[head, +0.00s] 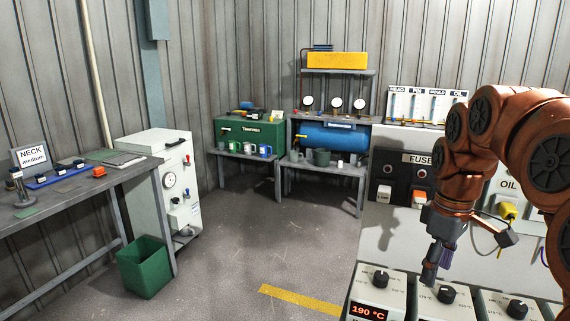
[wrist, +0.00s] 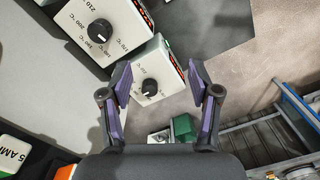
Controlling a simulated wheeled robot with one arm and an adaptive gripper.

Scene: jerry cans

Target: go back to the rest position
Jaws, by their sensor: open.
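My gripper (head: 432,268) hangs at the end of my orange arm at the right of the head view, pointing down in front of the grey panel and near the dial boxes. In the wrist view my gripper (wrist: 160,82) has its two purple-padded fingers spread apart with nothing between them. Beyond the fingers is a white box with a black dial (wrist: 150,87). A larger dial (wrist: 101,31) lies up and left of it. In the head view a dial box (head: 380,282) with a red 190 °C display stands below my gripper.
The grey panel (head: 400,240) carries FUSE and OIL labels. A workbench (head: 130,178), green bin (head: 144,268) and white cabinet (head: 165,170) stand left. Shelves with a blue tank (head: 330,136) are at the back. The middle floor (head: 250,235) is clear.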

